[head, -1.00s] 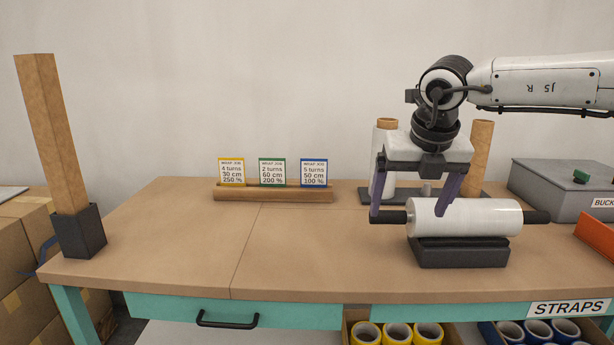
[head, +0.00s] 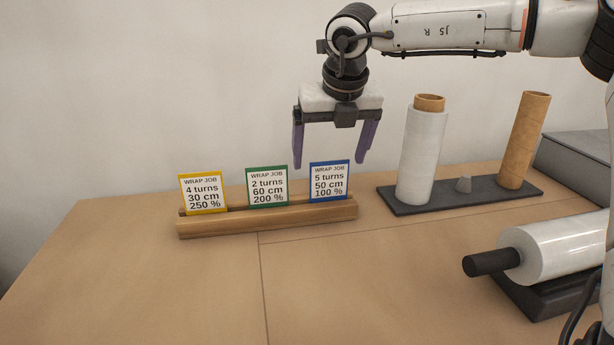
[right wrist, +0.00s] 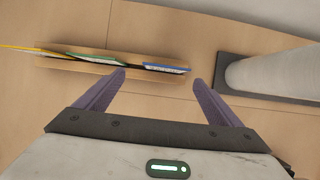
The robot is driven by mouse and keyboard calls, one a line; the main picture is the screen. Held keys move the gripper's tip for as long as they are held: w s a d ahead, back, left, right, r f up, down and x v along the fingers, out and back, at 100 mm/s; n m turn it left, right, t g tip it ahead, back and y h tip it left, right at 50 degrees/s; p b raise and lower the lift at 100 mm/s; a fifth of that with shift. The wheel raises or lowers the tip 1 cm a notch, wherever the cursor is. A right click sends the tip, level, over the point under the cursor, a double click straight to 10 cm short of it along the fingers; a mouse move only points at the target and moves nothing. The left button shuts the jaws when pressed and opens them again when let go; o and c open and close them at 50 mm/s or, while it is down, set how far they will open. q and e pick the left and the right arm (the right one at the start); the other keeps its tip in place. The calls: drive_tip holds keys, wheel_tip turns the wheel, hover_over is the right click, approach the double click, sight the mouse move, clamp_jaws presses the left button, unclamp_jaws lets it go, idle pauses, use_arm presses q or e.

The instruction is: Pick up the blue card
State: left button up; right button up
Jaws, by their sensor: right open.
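The blue card (head: 329,181) stands in the right end of a wooden card holder (head: 270,219) and reads 5 turns, 50 cm, 100 %. A green card (head: 267,187) and a yellow card (head: 203,194) stand to its left in the same holder. My right gripper (head: 329,163) is open and empty, above the blue card, its fingers on either side of it in the head view. In the right wrist view, the blue card (right wrist: 166,69) lies beyond the fingertips, nearer the left finger. My left gripper is not in view.
Right of the holder, a dark base (head: 455,197) bears a white film roll (head: 421,155) and a brown cardboard tube (head: 523,140). Another film roll (head: 560,245) lies on a dark cradle at the right. The table (head: 170,290) is clear in front of the holder.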

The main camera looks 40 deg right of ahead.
sight(329, 179)
drive_tip(key=x, duration=0.3)
drive_tip(key=shift+s+d+f, duration=0.1)
drive_tip(key=shift+s+f, duration=0.2)
drive_tip(key=shift+f, duration=0.05)
drive_tip(key=x, duration=0.3)
drive_tip(key=b+x, duration=0.1)
drive_tip(key=x, duration=0.1)
drive_tip(key=shift+w+d+f, duration=0.25)
drive_tip(key=shift+d, duration=0.15)
drive_tip(key=c, duration=1.1)
drive_tip(key=shift+r, duration=0.2)
drive_tip(key=shift+c, duration=0.2)
